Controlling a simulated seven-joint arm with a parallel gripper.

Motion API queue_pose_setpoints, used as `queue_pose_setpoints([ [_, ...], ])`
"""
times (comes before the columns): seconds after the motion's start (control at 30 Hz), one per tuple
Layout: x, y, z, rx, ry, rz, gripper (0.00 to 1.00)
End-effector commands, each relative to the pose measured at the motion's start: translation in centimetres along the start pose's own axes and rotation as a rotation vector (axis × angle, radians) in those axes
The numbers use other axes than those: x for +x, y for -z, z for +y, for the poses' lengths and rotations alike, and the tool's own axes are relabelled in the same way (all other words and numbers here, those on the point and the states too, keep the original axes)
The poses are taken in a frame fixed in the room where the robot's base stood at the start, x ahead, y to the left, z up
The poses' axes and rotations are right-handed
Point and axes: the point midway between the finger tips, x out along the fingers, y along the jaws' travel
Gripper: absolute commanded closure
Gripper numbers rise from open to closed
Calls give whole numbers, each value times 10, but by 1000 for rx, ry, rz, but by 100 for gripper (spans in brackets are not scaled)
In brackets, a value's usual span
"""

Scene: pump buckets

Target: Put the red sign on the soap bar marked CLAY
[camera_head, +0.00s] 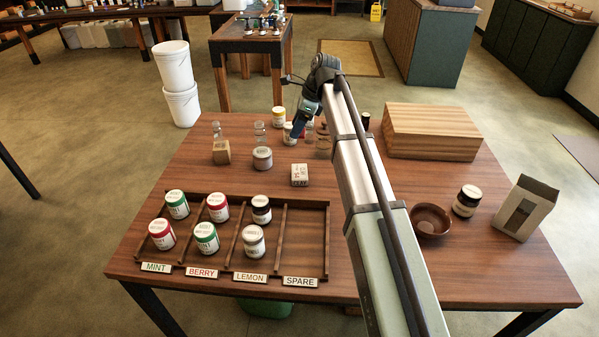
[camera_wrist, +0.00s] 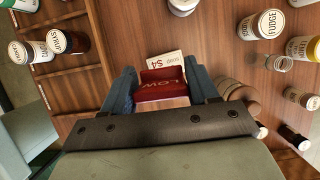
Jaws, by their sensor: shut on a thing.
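My gripper (camera_wrist: 163,78) is shut on a red sign (camera_wrist: 160,91), whose lettering seems to read LOW. The sign sits between both fingers in the wrist view. In the head view, my gripper (camera_head: 300,128) hangs over the table's far middle, and I cannot make out the sign there. The pale soap bar (camera_head: 299,175) marked CLAY lies on the table, nearer than my gripper in that view. In the wrist view, a soap bar top (camera_wrist: 167,61) reading SOAP $4 shows just past the sign, partly hidden by it. I cannot tell the gap between them.
A wooden divided tray (camera_head: 329,238) with several jars is at the front left. A large wooden box (camera_head: 433,130), bowl (camera_head: 431,221) and dark jar (camera_head: 466,201) are to the right.

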Motion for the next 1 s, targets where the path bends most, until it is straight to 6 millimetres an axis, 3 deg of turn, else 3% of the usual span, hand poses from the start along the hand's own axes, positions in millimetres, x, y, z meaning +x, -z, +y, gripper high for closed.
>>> queue_pose_setpoints([
  [0.2,36,15,1,-1,-1,0,71],
  [0.47,56,23,0,0,-1,0,71],
  [0.8,102,42,0,-1,-1,0,71],
  [1.0,114,47,0,0,0,0,71],
])
